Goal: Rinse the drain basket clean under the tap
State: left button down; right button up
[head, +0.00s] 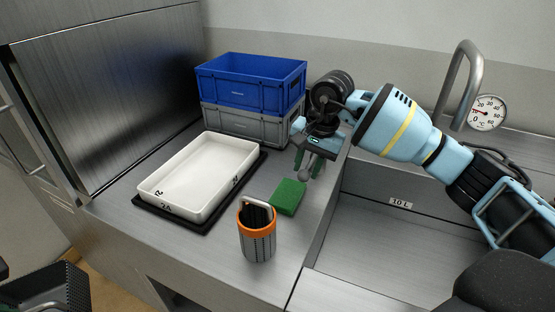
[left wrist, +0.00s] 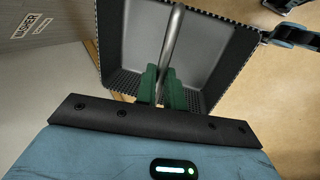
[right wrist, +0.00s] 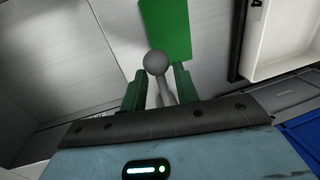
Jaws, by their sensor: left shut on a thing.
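A dark perforated basket, which looks like the drain basket (head: 45,290), shows at the lower left of the head view. In the left wrist view the same basket (left wrist: 215,45) hangs open-side towards the camera, and its inside looks plain grey. My left gripper (left wrist: 162,82) is shut on its thin metal bar handle. My right gripper (head: 309,165) is open over the counter by the sink edge. A grey ball-ended lever (right wrist: 157,63) stands between its spread fingers (right wrist: 160,85). The tap (head: 462,80), a bent grey pipe, rises behind the sink (head: 400,240).
A green sponge (head: 288,197) and an orange-rimmed mesh canister (head: 257,238) stand near the sink edge. A blue crate (head: 250,82) sits on a grey crate (head: 235,125). A dial thermometer (head: 488,113) is beside the tap.

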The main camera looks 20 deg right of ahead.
jog(key=shift+s+a+r, duration=0.1)
jog(key=shift+a+r, duration=0.05)
jog(key=shift+a, duration=0.05)
jog(key=shift+d+r, duration=0.3)
jog(key=shift+r, duration=0.2)
notch_tip(320, 180, up, 11)
jog(key=s, duration=0.1)
jog(key=shift+s+d+f, duration=0.15)
jog(key=shift+s+d, duration=0.2)
jog(key=shift+d, duration=0.05)
jog(key=shift+f, duration=0.1)
